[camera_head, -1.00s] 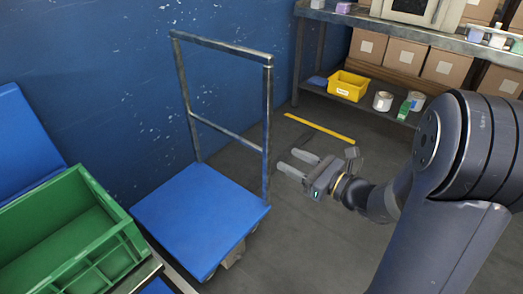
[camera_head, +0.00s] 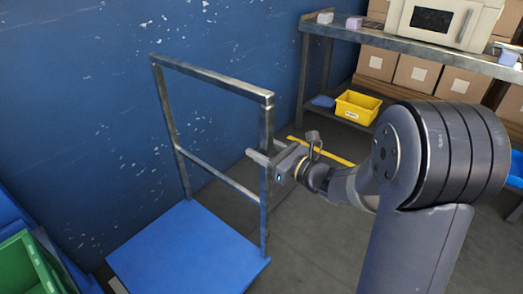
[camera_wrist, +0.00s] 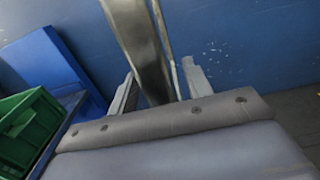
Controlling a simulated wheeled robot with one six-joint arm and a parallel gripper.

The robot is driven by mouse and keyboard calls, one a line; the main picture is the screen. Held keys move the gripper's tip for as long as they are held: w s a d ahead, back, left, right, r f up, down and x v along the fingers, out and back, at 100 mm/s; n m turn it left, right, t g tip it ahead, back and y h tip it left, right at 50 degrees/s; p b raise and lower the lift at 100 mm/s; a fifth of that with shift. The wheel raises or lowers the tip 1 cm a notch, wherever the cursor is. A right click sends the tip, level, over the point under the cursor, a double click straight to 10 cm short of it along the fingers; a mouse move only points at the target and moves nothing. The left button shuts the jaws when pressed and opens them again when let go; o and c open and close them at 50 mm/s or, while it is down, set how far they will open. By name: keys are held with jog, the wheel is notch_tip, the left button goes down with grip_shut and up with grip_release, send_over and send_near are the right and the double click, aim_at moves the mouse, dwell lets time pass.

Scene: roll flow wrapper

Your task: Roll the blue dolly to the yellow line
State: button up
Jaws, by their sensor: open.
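The blue dolly (camera_head: 188,252) stands on the floor by the blue wall, with an upright metal handle frame (camera_head: 212,77) on its far side. My gripper (camera_head: 262,156) is open at the frame's right post, a little above mid-height. In the wrist view the post (camera_wrist: 146,50) stands between my two spread fingers (camera_wrist: 160,90). I cannot tell whether either finger touches it. The yellow line (camera_head: 337,157) lies on the floor beyond the dolly, to the right, partly hidden behind my arm.
A green crate (camera_head: 28,268) and blue surfaces are close on the left. A metal shelf (camera_head: 420,50) with cardboard boxes and a yellow bin (camera_head: 357,107) stands at the back right. The floor (camera_head: 300,225) between dolly and my arm is clear.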

jog(key=shift+w+a, duration=0.2)
jog(key=shift+a, duration=0.1)
jog(key=shift+c, duration=0.2)
grip_shut()
